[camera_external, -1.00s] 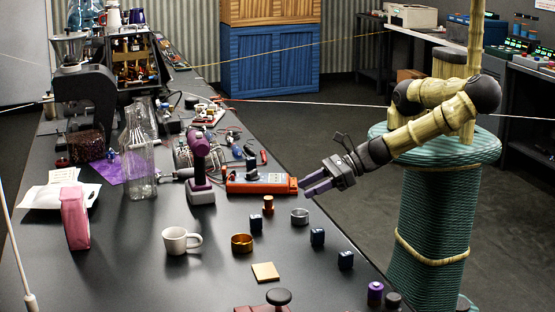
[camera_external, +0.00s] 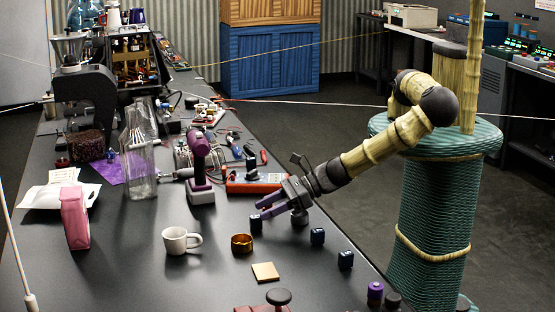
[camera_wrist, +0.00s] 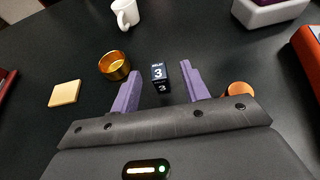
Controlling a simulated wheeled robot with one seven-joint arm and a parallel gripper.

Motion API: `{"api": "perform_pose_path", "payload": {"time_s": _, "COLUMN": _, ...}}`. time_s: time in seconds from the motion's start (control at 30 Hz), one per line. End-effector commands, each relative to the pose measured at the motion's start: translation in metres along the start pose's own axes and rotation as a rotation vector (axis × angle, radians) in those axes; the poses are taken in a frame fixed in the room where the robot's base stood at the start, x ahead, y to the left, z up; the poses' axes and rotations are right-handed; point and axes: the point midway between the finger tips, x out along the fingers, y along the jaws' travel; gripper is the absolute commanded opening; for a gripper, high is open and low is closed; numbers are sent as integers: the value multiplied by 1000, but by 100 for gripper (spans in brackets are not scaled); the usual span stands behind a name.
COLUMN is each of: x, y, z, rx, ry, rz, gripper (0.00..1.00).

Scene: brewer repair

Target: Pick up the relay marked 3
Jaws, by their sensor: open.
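The relay marked 3 is a small dark blue block (camera_external: 256,225) standing on the black table. In the wrist view its white "RELAY 3" label shows on the relay (camera_wrist: 159,73), which lies ahead between my two purple fingers. My gripper (camera_external: 262,209) is open and empty, reaching down from the right with its fingertips close above and beside this relay. It also shows in the wrist view (camera_wrist: 160,80), one finger on each side of the block. I cannot tell whether either finger touches it. Two more dark blue blocks, one nearer (camera_external: 345,260) and one farther (camera_external: 317,237), stand to the right.
A brass ring (camera_external: 242,243), a tan pad (camera_external: 265,272) and a white mug (camera_external: 176,241) are nearby. A copper piece (camera_wrist: 238,90) sits right of my fingers. An orange meter (camera_external: 240,186) and a purple drill (camera_external: 201,180) stand behind.

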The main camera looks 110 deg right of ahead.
Motion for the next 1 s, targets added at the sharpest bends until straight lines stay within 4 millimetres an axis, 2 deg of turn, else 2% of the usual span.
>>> {"api": "perform_pose_path", "payload": {"time_s": 0.33, "x": 3, "y": 0, "z": 1, "rx": 1, "ry": -1, "rz": 0, "gripper": 45}}
{"api": "perform_pose_path", "payload": {"time_s": 0.7, "x": 45, "y": 3, "z": 2, "rx": 1, "ry": -1, "rz": -1, "gripper": 45}}
{"api": "perform_pose_path", "payload": {"time_s": 1.0, "x": 52, "y": 4, "z": -1, "rx": 1, "ry": 0, "rz": 0, "gripper": 45}}
